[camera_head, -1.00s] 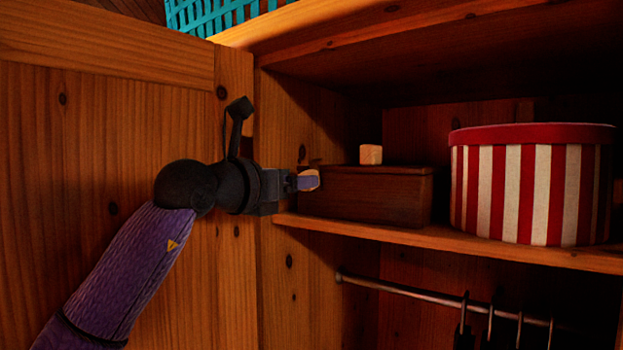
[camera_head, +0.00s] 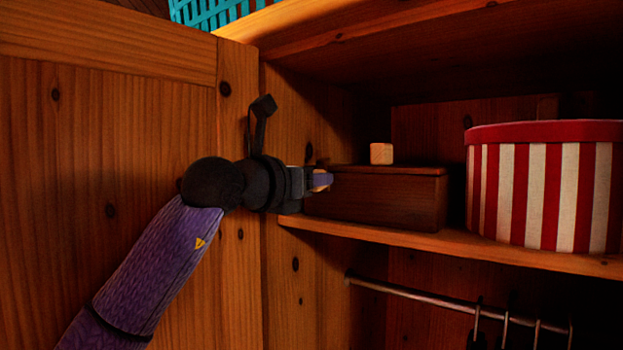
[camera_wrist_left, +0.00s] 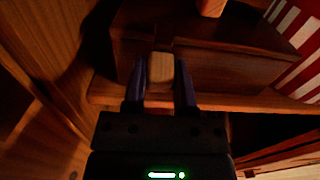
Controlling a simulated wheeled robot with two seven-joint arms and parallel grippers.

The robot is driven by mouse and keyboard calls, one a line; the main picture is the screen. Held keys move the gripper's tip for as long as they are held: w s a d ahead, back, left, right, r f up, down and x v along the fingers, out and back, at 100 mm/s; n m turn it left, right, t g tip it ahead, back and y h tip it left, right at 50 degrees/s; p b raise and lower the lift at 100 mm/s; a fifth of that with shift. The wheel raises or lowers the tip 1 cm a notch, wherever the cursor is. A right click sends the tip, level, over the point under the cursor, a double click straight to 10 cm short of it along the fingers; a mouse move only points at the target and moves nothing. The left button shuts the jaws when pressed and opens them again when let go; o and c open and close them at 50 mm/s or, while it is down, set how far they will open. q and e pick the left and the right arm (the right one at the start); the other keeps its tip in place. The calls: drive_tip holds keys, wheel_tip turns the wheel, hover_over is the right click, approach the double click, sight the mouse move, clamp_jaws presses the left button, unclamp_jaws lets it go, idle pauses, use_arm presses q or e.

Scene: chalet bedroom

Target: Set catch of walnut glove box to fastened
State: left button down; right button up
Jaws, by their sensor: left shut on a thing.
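The walnut glove box (camera_head: 400,205) is a dark brown box with its lid down, on the wardrobe shelf. It also shows in the left wrist view (camera_wrist_left: 225,72). A small pale wooden cube (camera_head: 381,153) stands on its lid. My left gripper (camera_head: 322,181) is at the left part of the box front. Its fingers are shut on a pale wooden piece, which looks like the catch (camera_wrist_left: 161,68). The fingers hide much of this piece in the head view, and I cannot tell whether it is fastened. My right gripper is not in view.
A red-and-white striped round box (camera_head: 545,190) stands to the right on the same shelf (camera_head: 440,241). A clothes rail (camera_head: 420,300) with hangers runs below. A wooden door panel (camera_head: 130,130) is on the left. A teal basket (camera_head: 205,12) is at the top.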

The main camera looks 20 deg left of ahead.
use_arm(q)
drive_tip(key=r+g+p, duration=0.1)
drive_tip(key=p, duration=0.1)
drive_tip(key=g+p, duration=0.1)
drive_tip(key=p, duration=0.2)
drive_tip(key=shift+w+d+r+y, duration=0.1)
drive_tip(key=shift+w+r+y, duration=0.1)
drive_tip(key=shift+r+y, duration=0.2)
drive_tip(key=shift+w+f+g+y+p, duration=0.1)
drive_tip(key=shift+f+g+y+p, duration=0.2)
drive_tip(key=shift+g+p, duration=0.25)
drive_tip(key=shift+f, duration=0.15)
drive_tip(key=shift+c, duration=2)
unclamp_jaws()
drive_tip(key=b+v, duration=0.4)
drive_tip(key=v, duration=0.6)
